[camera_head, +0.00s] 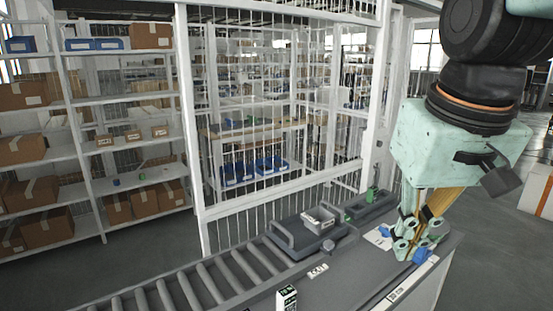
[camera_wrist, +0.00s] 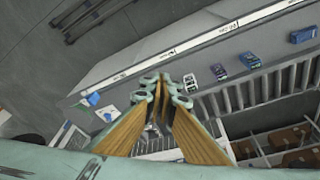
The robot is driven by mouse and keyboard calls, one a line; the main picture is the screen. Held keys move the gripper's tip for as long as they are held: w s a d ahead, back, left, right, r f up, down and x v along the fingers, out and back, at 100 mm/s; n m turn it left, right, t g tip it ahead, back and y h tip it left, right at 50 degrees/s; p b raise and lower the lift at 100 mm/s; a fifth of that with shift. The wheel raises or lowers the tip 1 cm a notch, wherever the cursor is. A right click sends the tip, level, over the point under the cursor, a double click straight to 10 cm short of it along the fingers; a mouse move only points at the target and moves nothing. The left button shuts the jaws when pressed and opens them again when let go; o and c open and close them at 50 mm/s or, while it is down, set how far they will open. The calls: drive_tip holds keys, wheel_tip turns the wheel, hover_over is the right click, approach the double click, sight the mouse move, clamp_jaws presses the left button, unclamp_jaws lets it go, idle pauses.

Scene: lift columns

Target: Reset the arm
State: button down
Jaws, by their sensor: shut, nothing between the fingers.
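My gripper (camera_head: 408,243) hangs from the arm at the right of the head view, pointing down over the right end of the grey workbench (camera_head: 352,279). Its tan fingers with pale green joints also fill the middle of the wrist view (camera_wrist: 164,90), where their tips come together. It is shut with nothing held. I cannot tell exactly how far the tips are above the bench.
A roller conveyor (camera_head: 203,287) runs at the lower left. A dark tray (camera_head: 289,238) bears a small grey-white box (camera_head: 318,220). A small upright box (camera_head: 286,299) stands at the front. A blue item (camera_head: 421,255) lies close by the gripper. A wire fence (camera_head: 250,150) rises behind.

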drive_tip(key=s+f+b, duration=0.1)
drive_tip(key=s+f, duration=0.1)
drive_tip(key=s, duration=0.5)
drive_tip(key=s+f, duration=0.2)
drive_tip(key=s, duration=0.5)
drive_tip(key=shift+f+t+b, duration=0.35)
drive_tip(key=shift+t, duration=0.05)
drive_tip(key=shift+w, duration=0.1)
idle(2.0)
